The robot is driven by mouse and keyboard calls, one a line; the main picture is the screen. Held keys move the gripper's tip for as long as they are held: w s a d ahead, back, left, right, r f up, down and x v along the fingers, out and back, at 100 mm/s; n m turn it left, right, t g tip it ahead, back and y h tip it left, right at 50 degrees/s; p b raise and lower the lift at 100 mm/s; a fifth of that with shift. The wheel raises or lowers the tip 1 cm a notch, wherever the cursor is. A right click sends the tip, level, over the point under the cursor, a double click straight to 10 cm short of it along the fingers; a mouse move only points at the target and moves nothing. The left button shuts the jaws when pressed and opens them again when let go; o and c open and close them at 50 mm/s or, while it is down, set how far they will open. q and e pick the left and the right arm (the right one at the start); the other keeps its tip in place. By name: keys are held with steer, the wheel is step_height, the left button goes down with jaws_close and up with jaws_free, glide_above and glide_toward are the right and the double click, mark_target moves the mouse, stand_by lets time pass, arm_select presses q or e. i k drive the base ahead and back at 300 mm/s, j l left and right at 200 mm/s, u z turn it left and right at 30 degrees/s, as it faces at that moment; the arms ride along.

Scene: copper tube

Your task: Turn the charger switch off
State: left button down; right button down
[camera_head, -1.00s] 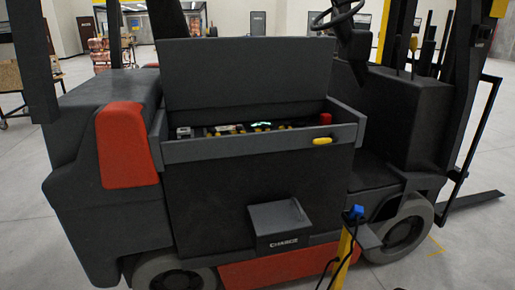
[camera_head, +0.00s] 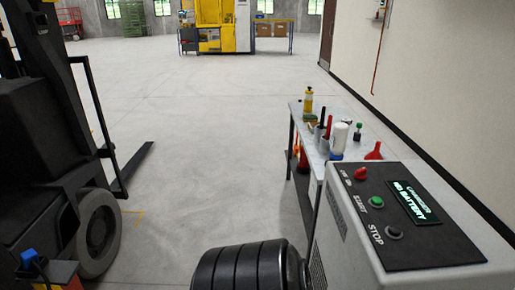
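The charger (camera_head: 460,236) is a grey cabinet at the lower right, with a dark sloped panel on top. A red knob-like switch (camera_head: 361,174) sits at the panel's far left corner. Small lettering is beside it, and I cannot tell which setting the switch is at. Nearer to me are a green START button (camera_head: 376,202) and a dark STOP button (camera_head: 394,233). A lit green display (camera_head: 413,203) shows text with the word BATTERY. Neither of my grippers is in view, and nothing touches the switch.
A black ribbed object (camera_head: 245,268) stands left of the charger. Behind the charger is a narrow table (camera_head: 300,122) with bottles and tools. A dark forklift (camera_head: 45,150) is at the left, near a blue connector (camera_head: 28,258). The floor between (camera_head: 205,170) is clear.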

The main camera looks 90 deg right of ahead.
mark_target(360, 175)
steer(key=z, duration=3.85)
